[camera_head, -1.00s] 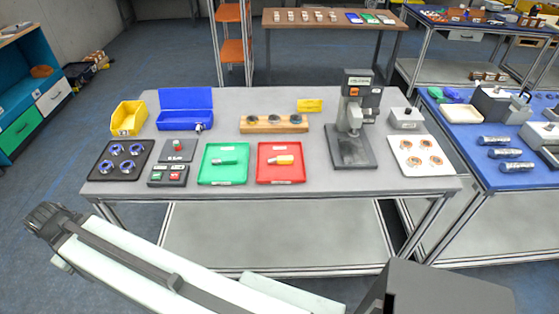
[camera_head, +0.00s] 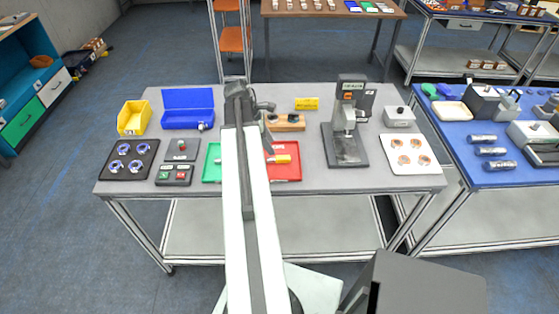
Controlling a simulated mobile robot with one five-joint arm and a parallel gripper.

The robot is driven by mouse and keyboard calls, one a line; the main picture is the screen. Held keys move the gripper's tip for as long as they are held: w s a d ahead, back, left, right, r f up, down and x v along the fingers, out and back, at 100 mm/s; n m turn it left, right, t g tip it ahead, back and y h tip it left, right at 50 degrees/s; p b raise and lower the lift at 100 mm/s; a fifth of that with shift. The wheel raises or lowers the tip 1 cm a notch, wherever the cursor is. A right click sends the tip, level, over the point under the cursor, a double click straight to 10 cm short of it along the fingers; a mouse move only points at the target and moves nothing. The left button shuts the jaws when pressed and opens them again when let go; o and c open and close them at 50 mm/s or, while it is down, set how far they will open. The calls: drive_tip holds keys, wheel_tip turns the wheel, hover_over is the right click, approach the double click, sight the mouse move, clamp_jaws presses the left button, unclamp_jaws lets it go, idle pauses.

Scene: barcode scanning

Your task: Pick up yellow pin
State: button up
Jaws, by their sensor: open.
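The yellow pin (camera_head: 283,159) lies on its side in the red tray (camera_head: 289,175) on the grey table. My gripper (camera_head: 266,124) is at the far end of my raised arm, above the table and up-left of the pin in the picture. Its dark jaws look open and empty, and they are apart from the pin. My arm covers the left part of the red tray and much of the green tray (camera_head: 211,175), where a green pin shows only in part.
A wooden block (camera_head: 290,126) with round sockets stands behind the red tray, partly hidden by my gripper. A press (camera_head: 346,130) stands to the right. A blue box (camera_head: 187,118) and a yellow bin (camera_head: 133,118) are at back left. Grey table shows bare right of the red tray.

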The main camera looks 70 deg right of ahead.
sight(278, 158)
drive_tip(key=b+x, duration=0.6)
drive_tip(key=x, duration=0.1)
drive_tip(key=shift+s+f+b, duration=0.15)
drive_tip(key=shift+f+b, duration=0.15)
drive_tip(key=shift+f, duration=0.05)
drive_tip(key=shift+r, duration=0.2)
clamp_jaws()
